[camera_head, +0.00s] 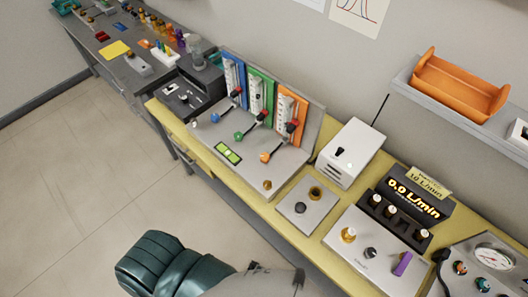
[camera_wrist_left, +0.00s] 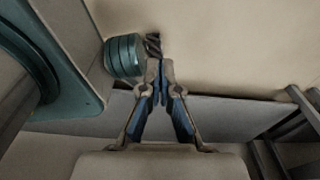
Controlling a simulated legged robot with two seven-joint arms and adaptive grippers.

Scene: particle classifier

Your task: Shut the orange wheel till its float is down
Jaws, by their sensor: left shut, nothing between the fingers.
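The orange panel (camera_head: 301,105) stands at the right end of the row of flow meters, beside a green panel (camera_head: 266,84) and a blue panel (camera_head: 241,68). Its pale scale tube (camera_head: 286,108) is too small to tell where the float sits. A round orange knob (camera_head: 265,157) is at the lower end of a dark stem in front of it. My left gripper (camera_wrist_left: 160,64) is shut and empty in the left wrist view, with pale floor behind it and apart from the wheels. My right gripper is not seen.
A teal and grey part of my arm (camera_head: 160,262) is at the bottom of the head view, in front of the yellow bench (camera_head: 248,205). A white box (camera_head: 348,153) stands right of the meters. A display (camera_head: 415,198) reads 0.0 L/min. Open floor lies left.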

